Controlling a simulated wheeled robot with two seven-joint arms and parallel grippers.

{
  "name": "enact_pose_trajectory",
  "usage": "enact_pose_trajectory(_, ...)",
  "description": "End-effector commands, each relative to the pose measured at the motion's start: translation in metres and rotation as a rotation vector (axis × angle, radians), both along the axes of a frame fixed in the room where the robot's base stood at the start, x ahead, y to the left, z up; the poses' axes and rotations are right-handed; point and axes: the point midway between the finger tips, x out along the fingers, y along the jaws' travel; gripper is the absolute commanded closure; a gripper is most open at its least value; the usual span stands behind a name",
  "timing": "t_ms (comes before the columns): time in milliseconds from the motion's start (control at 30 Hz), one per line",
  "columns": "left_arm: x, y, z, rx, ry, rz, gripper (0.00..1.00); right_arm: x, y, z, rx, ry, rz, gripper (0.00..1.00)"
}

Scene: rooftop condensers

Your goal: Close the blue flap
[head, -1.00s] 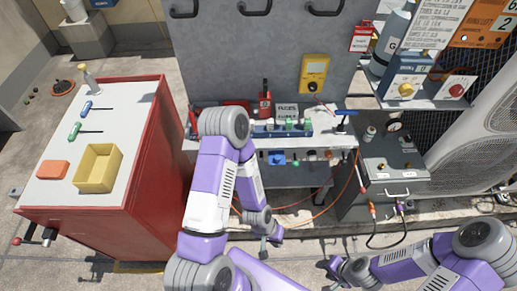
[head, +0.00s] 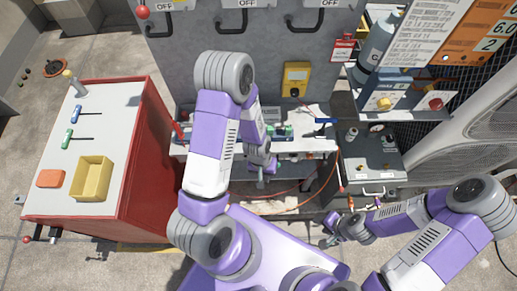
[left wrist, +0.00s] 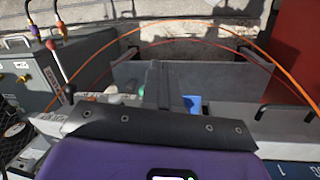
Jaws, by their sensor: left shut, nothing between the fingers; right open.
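A small blue piece that looks like the blue flap (left wrist: 192,104) shows in the left wrist view, just right of the fingers, on the bench front. In the head view my left arm and hand hide that spot. I cannot tell how far open the flap stands. My left gripper (head: 261,183) is shut and empty, low in front of the bench; its dark fingers (left wrist: 158,84) show beside the blue piece, and contact cannot be told. My right gripper (head: 329,240) is open and empty over the floor at lower right.
A workbench (head: 312,143) stands under a grey panel with a yellow meter (head: 295,80). Orange hoses (left wrist: 205,24) loop near the left hand. A red cabinet (head: 142,165) carries a yellow bin (head: 92,178) at left. A dark grey unit (head: 372,158) stands at right.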

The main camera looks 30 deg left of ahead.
Motion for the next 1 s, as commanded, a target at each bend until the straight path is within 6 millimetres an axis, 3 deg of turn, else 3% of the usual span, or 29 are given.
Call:
enact_pose_trajectory(33, 0.019, 0.016, 0.015, 0.036, 0.001, 0.024, 1.00, -0.001, 0.000, -0.003, 0.000, 0.002, 0.000, 0.57)
enact_pose_trajectory(200, 0.055, 0.055, 0.077, 0.100, 0.046, 0.140, 1.00, -0.001, 0.000, -0.006, 0.000, 0.003, -0.001, 0.57)
enact_pose_trajectory(333, 0.065, 0.070, 0.114, 0.108, 0.072, 0.206, 1.00, -0.001, 0.000, -0.005, 0.000, 0.003, -0.001, 0.57)
enact_pose_trajectory(467, 0.067, 0.075, 0.130, 0.108, 0.089, 0.235, 1.00, -0.001, 0.000, -0.006, 0.000, 0.003, -0.001, 0.57)
enact_pose_trajectory(667, 0.064, 0.075, 0.109, 0.108, 0.098, 0.243, 1.00, -0.001, 0.000, -0.012, 0.000, 0.002, 0.000, 0.57)
enact_pose_trajectory(1000, 0.057, 0.067, 0.036, 0.109, 0.098, 0.241, 1.00, -0.001, 0.000, -0.031, 0.000, 0.002, 0.000, 0.57)
